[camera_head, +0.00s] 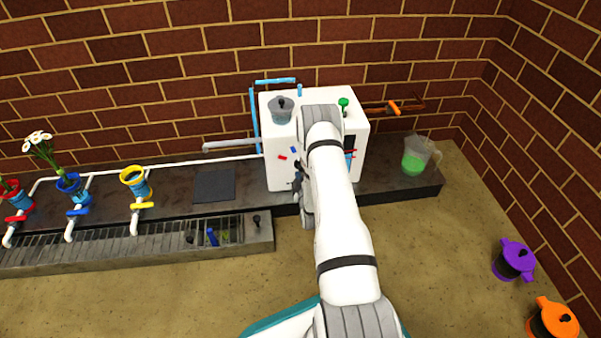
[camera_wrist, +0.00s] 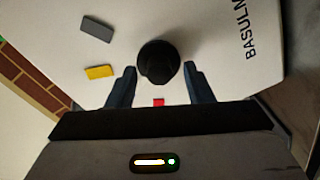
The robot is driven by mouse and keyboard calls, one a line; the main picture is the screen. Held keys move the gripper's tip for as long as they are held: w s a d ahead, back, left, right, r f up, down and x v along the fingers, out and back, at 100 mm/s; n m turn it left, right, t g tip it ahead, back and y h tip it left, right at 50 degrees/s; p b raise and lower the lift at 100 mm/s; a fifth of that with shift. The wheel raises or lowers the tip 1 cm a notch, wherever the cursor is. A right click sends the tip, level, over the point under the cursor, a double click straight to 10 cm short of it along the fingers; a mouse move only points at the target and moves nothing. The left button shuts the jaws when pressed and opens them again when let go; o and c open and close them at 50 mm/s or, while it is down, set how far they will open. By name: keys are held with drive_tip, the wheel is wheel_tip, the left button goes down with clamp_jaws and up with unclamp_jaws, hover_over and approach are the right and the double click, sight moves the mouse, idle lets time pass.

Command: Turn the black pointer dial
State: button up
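The black pointer dial (camera_wrist: 158,60) is a round black knob on the front of a white machine (camera_wrist: 225,55). In the wrist view it sits just beyond and between the fingertips of my gripper (camera_wrist: 160,80). The two dark fingers are open, one to each side of the dial, with a visible gap on both sides. A small red mark (camera_wrist: 158,102) lies on the white face between the fingers. In the head view my gripper (camera_head: 298,182) is at the front of the white machine (camera_head: 280,170), and I cannot make out the dial there.
A grey tab (camera_wrist: 97,28) and a yellow tab (camera_wrist: 100,71) are on the machine face. A jug of green liquid (camera_head: 415,160) stands right of the machine. Purple (camera_head: 513,260) and orange (camera_head: 552,320) pots stand at the right. Coloured cups, including a yellow one (camera_head: 135,180), stand left.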

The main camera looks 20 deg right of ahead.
drive_tip(key=p+v, duration=0.3)
drive_tip(key=v, duration=0.4)
drive_tip(key=shift+s, duration=0.4)
drive_tip(key=shift+a, duration=0.15)
